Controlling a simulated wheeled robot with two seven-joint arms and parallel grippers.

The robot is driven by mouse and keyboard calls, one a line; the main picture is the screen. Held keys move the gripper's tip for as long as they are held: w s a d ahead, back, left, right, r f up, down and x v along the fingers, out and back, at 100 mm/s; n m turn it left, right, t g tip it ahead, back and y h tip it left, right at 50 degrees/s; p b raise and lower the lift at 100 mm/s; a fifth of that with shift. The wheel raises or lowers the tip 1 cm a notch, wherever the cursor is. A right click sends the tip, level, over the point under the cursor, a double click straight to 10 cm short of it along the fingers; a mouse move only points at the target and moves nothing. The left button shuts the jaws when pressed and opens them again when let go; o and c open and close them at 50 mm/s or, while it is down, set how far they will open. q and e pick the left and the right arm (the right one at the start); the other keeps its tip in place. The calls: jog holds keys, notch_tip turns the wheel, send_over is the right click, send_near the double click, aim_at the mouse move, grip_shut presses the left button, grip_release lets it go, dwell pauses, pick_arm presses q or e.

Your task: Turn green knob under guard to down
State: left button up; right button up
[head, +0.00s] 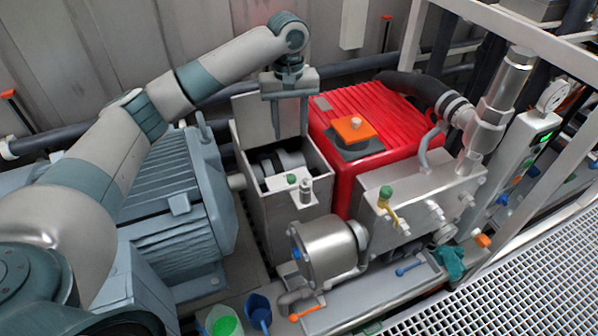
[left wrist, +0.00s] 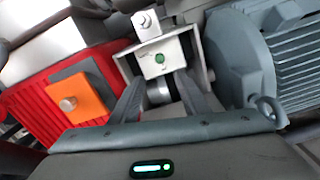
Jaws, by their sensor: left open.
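A small green knob (head: 291,178) sits on the front part of the open grey guard box (head: 262,190), next to a silver fitting (head: 306,190). The knob also shows in the left wrist view (left wrist: 159,58), on the pale face beyond my fingers. My left gripper (head: 289,132) hangs fingers-down over the guard box, above and behind the knob and apart from it. Its two fingers are spread with nothing between them; they also show in the left wrist view (left wrist: 160,84). My right gripper is not in view.
A red housing (head: 385,115) with an orange block (head: 354,129) stands right of the guard, a blue-grey motor (head: 165,210) left. A silver pump (head: 332,250) stands in front. Another green knob (head: 386,192) tops a yellow-handled valve.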

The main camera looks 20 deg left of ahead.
aim_at(291, 177)
pick_arm(q)
jog(key=shift+w+a, duration=0.15)
jog(key=shift+w, duration=0.1)
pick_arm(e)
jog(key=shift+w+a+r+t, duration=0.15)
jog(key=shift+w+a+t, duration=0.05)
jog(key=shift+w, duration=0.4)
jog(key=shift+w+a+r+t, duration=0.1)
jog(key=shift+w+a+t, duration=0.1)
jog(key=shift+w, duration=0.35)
pick_arm(q)
jog(key=shift+f, duration=0.1)
notch_tip(291, 177, down, 16)
jog(key=shift+f+p, duration=0.15)
jog(key=shift+p, duration=0.7)
jog(key=shift+f, duration=0.5)
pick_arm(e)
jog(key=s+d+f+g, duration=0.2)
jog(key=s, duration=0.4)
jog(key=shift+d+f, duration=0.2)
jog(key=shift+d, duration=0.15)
